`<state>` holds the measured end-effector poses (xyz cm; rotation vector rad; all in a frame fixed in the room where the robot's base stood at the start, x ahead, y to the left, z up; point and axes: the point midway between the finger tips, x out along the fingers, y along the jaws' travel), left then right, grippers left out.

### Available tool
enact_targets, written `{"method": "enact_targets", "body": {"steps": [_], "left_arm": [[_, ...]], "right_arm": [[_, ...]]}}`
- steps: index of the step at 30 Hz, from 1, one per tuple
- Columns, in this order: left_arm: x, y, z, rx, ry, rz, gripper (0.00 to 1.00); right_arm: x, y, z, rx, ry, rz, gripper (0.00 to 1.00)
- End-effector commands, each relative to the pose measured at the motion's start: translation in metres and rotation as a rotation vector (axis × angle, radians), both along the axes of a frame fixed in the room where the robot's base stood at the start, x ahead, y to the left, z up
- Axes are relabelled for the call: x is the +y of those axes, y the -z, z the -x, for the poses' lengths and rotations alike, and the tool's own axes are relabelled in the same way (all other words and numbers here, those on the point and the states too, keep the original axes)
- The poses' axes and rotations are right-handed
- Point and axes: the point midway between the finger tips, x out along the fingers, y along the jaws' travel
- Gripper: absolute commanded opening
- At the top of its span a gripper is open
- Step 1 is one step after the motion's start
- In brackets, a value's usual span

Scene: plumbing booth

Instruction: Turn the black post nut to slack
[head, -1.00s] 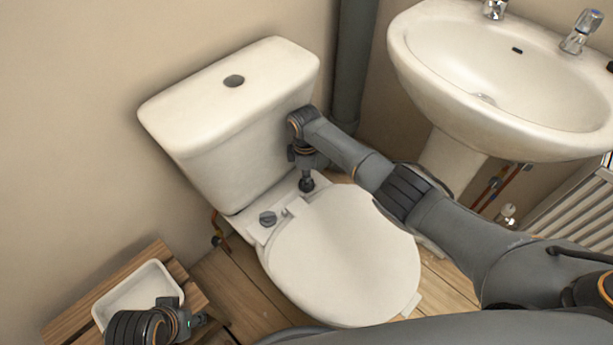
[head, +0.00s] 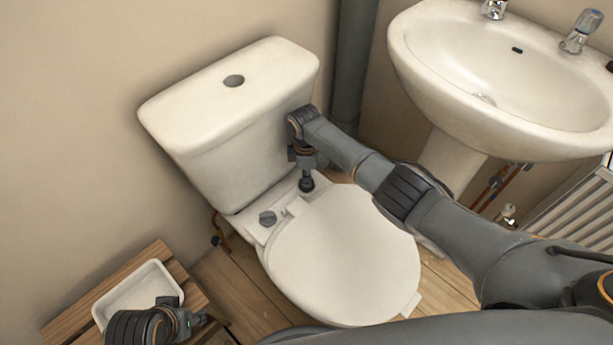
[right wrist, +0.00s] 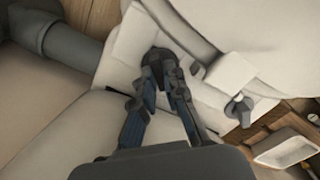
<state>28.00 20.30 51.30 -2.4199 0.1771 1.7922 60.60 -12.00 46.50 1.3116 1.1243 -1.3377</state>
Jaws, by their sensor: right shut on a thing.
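The black post nut (right wrist: 153,56) is on the white ledge behind the toilet seat, at the hinge on the right in the head view. My right gripper (head: 306,180) points down at it from beside the cistern. In the right wrist view its two fingers (right wrist: 162,76) are shut around the nut, which they partly hide. A second, grey nut (head: 267,218) sits on the left side of the ledge and also shows in the right wrist view (right wrist: 239,110). My left gripper (head: 192,322) is at the lower left by a white tray; its fingers are too small to read.
The toilet cistern (head: 225,110) stands close behind the nut. The closed toilet lid (head: 345,255) lies in front. The white tray (head: 118,300) rests on a wooden slatted stand (head: 72,322). A basin (head: 450,90) is at the right, a grey pipe (head: 354,60) at the back.

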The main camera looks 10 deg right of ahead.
Motion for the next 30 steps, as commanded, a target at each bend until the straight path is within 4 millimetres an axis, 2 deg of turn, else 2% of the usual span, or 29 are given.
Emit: {"method": "enact_targets", "body": {"steps": [16, 17, 20, 30], "left_arm": [[0.0002, -0.0001, 0.0002, 0.0, 0.0, 0.0, 0.4], [0.0002, -0.0001, 0.0002, 0.0, 0.0, 0.0, 0.4], [0.0003, 0.0, 0.0002, 0.0, 0.0, 0.0, 0.4], [0.0006, 0.0007, 0.0023, 0.004, 0.002, -0.002, 0.4]], "right_arm": [[-0.0001, -0.0003, -0.0003, -0.001, 0.0, 0.0, 0.0], [-0.0001, -0.0003, -0.0003, -0.001, 0.0, 0.0, 0.13], [-0.0001, -0.0003, -0.0003, -0.001, 0.0, 0.0, 0.34], [-0.0001, -0.0013, -0.0003, -0.001, 0.0, 0.0, 0.36]]}}
